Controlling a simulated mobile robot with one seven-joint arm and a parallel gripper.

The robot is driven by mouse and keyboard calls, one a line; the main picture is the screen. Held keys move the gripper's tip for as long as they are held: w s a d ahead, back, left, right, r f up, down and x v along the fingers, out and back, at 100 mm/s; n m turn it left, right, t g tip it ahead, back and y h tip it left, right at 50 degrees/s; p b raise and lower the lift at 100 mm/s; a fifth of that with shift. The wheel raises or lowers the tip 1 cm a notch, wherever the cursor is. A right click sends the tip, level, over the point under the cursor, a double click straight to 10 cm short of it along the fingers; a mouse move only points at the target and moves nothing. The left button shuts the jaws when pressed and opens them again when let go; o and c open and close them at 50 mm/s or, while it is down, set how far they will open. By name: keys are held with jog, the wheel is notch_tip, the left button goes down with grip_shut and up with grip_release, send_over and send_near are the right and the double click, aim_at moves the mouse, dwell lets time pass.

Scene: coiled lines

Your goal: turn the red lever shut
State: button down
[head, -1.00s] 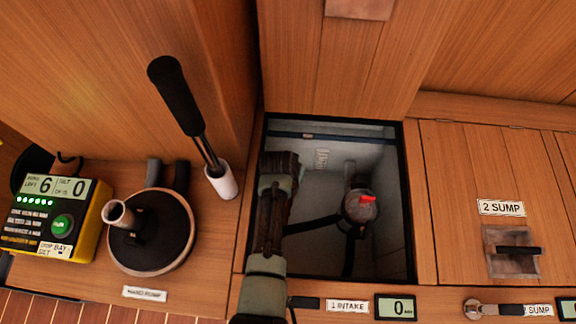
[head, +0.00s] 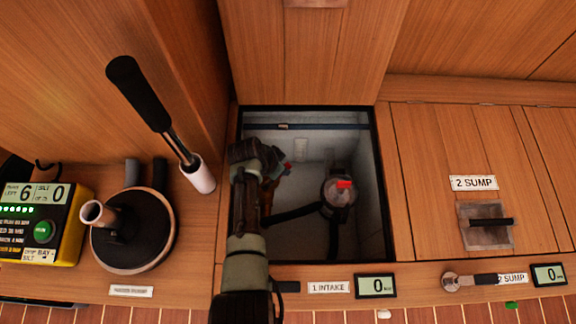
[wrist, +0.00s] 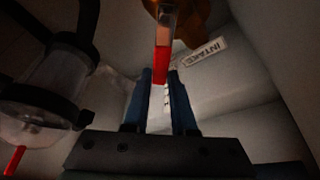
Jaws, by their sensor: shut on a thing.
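The red lever shows in the wrist view (wrist: 162,62) as a straight bar with a red end and a paler upper part. It runs up to an orange-brown valve body (wrist: 190,25), partly out of frame. My gripper (wrist: 161,76) has its two blue fingers shut on the red end. In the head view my gripper (head: 281,172) is down inside the open bay, at its left side. Only a small speck of red shows by the fingers there, and my arm hides most of the valve.
A round strainer (head: 338,191) with a red tab and dark hose stands right of my gripper in the bay. The bay rim (head: 384,190) surrounds my arm. An INTAKE tag (wrist: 203,58) lies near the lever. A hand pump (head: 135,235) with an upright black handle (head: 138,95) stands left.

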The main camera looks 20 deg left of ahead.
jog(key=shift+d, duration=0.1)
jog(key=c, duration=0.7)
grip_release()
